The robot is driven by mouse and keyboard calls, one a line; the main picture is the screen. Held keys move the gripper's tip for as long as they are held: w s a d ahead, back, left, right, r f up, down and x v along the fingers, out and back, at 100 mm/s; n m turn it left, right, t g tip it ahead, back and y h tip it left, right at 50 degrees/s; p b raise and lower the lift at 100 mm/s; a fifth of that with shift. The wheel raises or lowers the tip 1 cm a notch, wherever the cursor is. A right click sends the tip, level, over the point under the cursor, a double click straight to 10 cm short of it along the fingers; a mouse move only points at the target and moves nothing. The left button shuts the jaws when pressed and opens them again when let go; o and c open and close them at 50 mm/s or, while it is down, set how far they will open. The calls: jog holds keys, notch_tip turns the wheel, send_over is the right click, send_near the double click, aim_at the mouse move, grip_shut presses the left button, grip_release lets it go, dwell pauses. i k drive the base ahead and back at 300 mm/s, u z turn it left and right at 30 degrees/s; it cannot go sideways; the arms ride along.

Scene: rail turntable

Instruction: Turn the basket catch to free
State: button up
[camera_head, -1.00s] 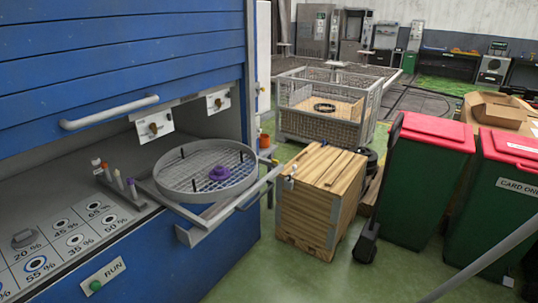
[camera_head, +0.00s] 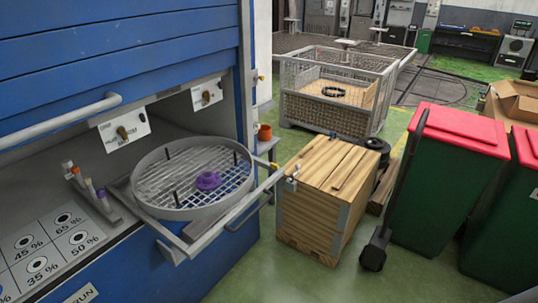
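Two white plates with small brass turn knobs are on the blue machine under its raised shutter: a left plate (camera_head: 122,131) and a right plate (camera_head: 206,95). Their lettering is too small to read surely, so I cannot tell which one is the basket catch or its setting. A round wire basket (camera_head: 165,205) rests on a pulled-out grey frame below them. It holds a purple ring-like part (camera_head: 208,181) and several black upright pins. My gripper is not in view.
A wooden crate (camera_head: 325,180) stands right of the basket frame, with red-lidded green bins (camera_head: 440,180) beyond. A wire mesh cage (camera_head: 335,105) is behind. A shutter handle (camera_head: 60,122) juts out at left. Green floor is open in front of the crate.

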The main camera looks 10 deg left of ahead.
aim_at(275, 166)
jog(key=i, duration=1.2)
jog(key=z, duration=0.25)
jog(key=k, duration=0.2)
jog(key=u, duration=2.7)
jog(key=k, duration=0.15)
jog(key=u, duration=1.25)
